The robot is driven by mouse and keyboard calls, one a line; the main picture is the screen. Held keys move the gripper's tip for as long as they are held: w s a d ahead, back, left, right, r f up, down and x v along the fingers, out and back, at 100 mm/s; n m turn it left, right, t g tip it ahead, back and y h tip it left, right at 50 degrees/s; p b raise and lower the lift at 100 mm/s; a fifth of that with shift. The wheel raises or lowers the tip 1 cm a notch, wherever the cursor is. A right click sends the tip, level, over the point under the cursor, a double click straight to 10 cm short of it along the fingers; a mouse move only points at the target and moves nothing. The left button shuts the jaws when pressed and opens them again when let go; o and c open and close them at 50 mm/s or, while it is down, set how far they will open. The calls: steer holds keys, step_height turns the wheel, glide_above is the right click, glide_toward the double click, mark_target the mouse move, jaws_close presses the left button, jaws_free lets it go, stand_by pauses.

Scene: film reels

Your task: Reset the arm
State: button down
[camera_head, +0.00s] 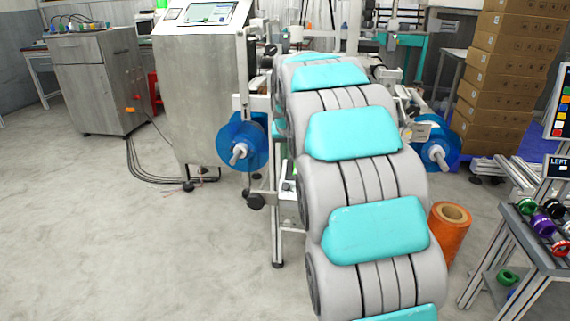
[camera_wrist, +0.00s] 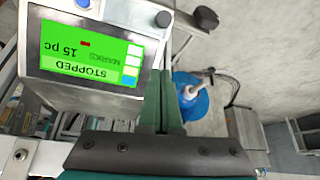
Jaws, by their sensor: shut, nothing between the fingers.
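My gripper (camera_wrist: 161,74) shows in the wrist view with its two dark green fingers together and nothing between them. The fingers stand in front of a machine with a green display (camera_wrist: 90,58), which appears upside down and reads "STOPPED" and "15 pc". A blue reel (camera_wrist: 196,112) on a pale spindle is just right of the fingertips in that view; whether they touch it cannot be told, but none of it is between them. In the head view my grey and teal arm reaches forward through the middle and hides part of the machine. My gripper is not visible there.
In the head view, blue reels sit left (camera_head: 243,142) and right (camera_head: 437,143) of my arm. An orange roll (camera_head: 449,234) stands on the floor. Cartons (camera_head: 500,95) are stacked behind. A rack (camera_head: 520,238) with small spools is at right. The left floor (camera_head: 90,230) is clear.

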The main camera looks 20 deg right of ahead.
steer(key=s+a+f+n+g, duration=0.1)
steer(key=s+a, duration=0.4)
steer(key=s, duration=1)
steer(key=s+a+f+n+g+y, duration=0.1)
steer(key=s+a+f+g, duration=0.3)
steer(key=s, duration=1.2)
steer(key=s+a+f+n+g, duration=0.1)
steer(key=s+a+f, duration=0.4)
steer(key=s, duration=1)
steer(key=a+g, duration=0.1)
steer(key=a, duration=0.2)
steer(key=shift+s+a+n+g+y, duration=0.25)
steer(key=shift+s+n+g+y, duration=0.05)
steer(key=shift+s+y, duration=0.1)
steer(key=shift+f, duration=0.1)
